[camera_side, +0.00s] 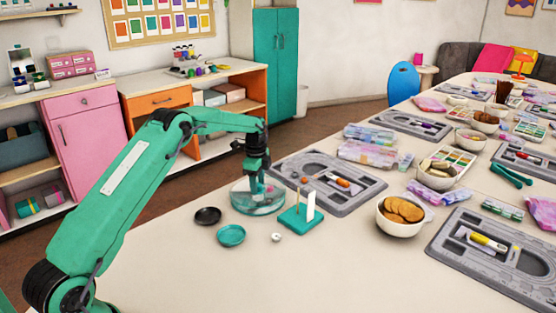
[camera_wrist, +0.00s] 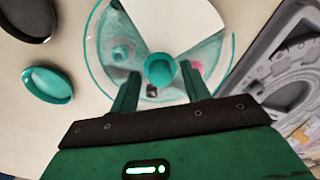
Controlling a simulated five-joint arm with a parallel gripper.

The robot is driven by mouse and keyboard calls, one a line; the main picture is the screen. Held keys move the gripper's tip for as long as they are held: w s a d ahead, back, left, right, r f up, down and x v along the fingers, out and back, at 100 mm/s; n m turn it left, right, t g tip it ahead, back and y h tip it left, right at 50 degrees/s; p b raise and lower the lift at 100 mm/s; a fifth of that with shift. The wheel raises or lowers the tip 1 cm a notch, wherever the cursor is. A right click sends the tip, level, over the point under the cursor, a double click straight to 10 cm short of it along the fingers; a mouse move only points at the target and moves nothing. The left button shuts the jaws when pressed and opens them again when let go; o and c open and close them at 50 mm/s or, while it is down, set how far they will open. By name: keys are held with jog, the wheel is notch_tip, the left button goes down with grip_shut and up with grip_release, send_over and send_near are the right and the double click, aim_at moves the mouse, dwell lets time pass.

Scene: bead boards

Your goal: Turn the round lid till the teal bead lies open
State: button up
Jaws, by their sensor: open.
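The round lid (camera_wrist: 103,45) is see-through, with a teal rim and a teal knob (camera_wrist: 160,69) at its middle. A plain white wedge (camera_wrist: 165,22) spans its far side; I cannot tell whether this is a gap or a panel. A blurred dark teal spot (camera_wrist: 120,53), perhaps the teal bead, shows left of the knob through the tinted part. A pink spot shows to the right. My gripper (camera_wrist: 158,75) is open, one finger on each side of the knob. In the side view my gripper (camera_side: 257,188) reaches down over the round dish (camera_side: 240,205).
A black dish (camera_side: 207,216) and a teal dish (camera_side: 231,236) stand in front and left. A teal block (camera_side: 296,222) with a white upright card stands close right. A small white piece (camera_side: 276,237) lies in front. A grey board (camera_side: 345,205) lies behind. The table's front is clear.

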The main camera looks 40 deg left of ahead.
grip_shut()
jog(key=shift+n, duration=0.4)
jog(key=n, duration=0.3)
jog(key=shift+n, duration=0.3)
jog(key=n, duration=0.9)
jog(key=shift+w, duration=0.1)
jog(key=n, duration=0.4)
jog(key=shift+n, duration=0.3)
